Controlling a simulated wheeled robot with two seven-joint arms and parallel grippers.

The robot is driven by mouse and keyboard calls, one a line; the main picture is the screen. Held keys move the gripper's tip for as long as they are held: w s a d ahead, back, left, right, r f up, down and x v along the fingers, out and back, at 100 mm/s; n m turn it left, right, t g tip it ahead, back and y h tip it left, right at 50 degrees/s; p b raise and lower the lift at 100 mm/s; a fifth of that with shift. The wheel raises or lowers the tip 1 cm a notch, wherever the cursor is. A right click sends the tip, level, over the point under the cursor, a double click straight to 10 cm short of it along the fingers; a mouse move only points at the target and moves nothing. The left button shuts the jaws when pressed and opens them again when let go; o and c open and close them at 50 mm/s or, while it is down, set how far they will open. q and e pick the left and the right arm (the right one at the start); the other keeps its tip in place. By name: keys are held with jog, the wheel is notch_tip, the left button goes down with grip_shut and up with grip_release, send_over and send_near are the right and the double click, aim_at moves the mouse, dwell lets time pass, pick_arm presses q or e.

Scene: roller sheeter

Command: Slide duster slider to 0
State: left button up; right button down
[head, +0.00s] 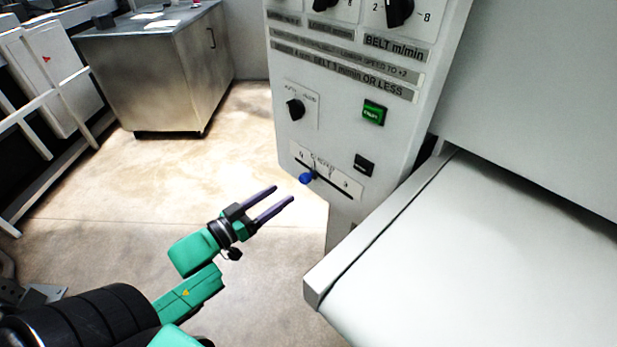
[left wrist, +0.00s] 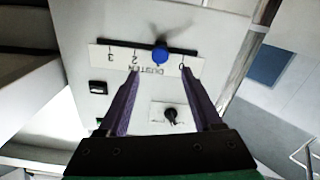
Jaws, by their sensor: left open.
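The duster slider's blue knob (head: 306,178) sits in a dark slot on the white scale plate (head: 338,180), low on the grey control panel. In the left wrist view the plate looks upside down, and the blue knob (left wrist: 160,54) stands between the marks 2 and 0, about where 1 would be. The 0 end is to the knob's right there. My left gripper (head: 284,195) is open and empty, just left of and below the knob in the head view. In the left wrist view the knob shows between and beyond its fingertips (left wrist: 159,82), apparently untouched. My right gripper is not visible.
The panel also carries a black rotary knob (head: 295,109), a green button (head: 374,112) and a black button (head: 364,165). The white belt table (head: 480,260) juts out at the right. A metal cabinet (head: 165,80) stands behind left. The floor between is clear.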

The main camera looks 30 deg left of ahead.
aim_at(302, 180)
pick_arm(q)
jog(key=x, duration=0.9)
jog(key=shift+w+d+f, duration=0.1)
jog(key=shift+w+d, duration=0.05)
jog(key=shift+w, duration=0.25)
grip_shut()
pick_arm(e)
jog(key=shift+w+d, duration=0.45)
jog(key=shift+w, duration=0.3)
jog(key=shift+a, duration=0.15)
